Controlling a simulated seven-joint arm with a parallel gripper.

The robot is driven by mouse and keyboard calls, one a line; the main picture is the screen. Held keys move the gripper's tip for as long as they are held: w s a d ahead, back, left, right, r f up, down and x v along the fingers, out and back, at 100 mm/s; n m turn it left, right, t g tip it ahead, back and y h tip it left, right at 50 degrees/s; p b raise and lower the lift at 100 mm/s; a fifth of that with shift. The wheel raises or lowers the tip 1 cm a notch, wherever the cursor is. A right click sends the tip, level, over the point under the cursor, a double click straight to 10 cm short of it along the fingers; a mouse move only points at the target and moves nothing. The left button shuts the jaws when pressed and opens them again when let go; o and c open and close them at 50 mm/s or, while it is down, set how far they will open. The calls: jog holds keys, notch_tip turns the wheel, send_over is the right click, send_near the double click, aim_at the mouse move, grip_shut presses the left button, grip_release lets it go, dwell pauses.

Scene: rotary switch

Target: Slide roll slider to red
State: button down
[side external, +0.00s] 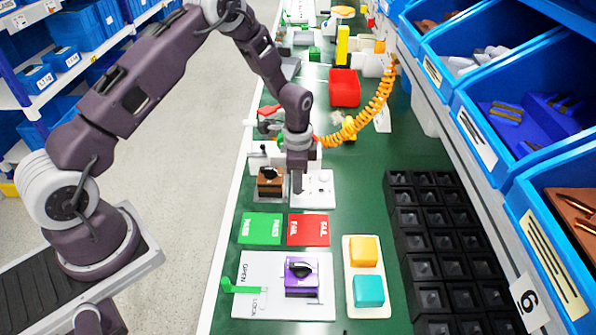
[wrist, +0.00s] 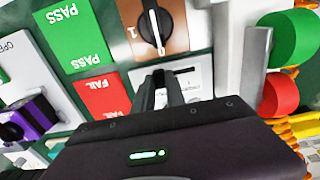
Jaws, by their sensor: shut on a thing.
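My gripper (side external: 297,186) points down over a white panel (side external: 322,194) in the side external view. In the wrist view, its dark fingers (wrist: 168,92) are close together at that white panel (wrist: 198,76), which has a slot. They are shut on a small part there, which appears to be the roll slider's knob; the fingers mostly hide it. A red disc (wrist: 279,95) and a green disc (wrist: 292,38) show at the right of the wrist view, beyond a grey upright bar (wrist: 256,60). I cannot tell which end of the slot the knob is at.
A brown block with a black rotary knob (side external: 270,183) stands just left of my gripper. Green PASS (side external: 260,228) and red FAIL (side external: 309,230) plates lie in front, with a purple switch block (side external: 301,276) nearer. Black bins (side external: 431,243) and an orange coiled hose (side external: 380,97) are right.

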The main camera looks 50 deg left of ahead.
jog(key=shift+s+d, duration=0.25)
jog(key=shift+d, duration=0.1)
jog(key=c, duration=1.4)
grip_release()
jog(key=shift+o, duration=0.2)
notch_tip(320, 180, up, 7)
jog(key=shift+r, duration=0.1)
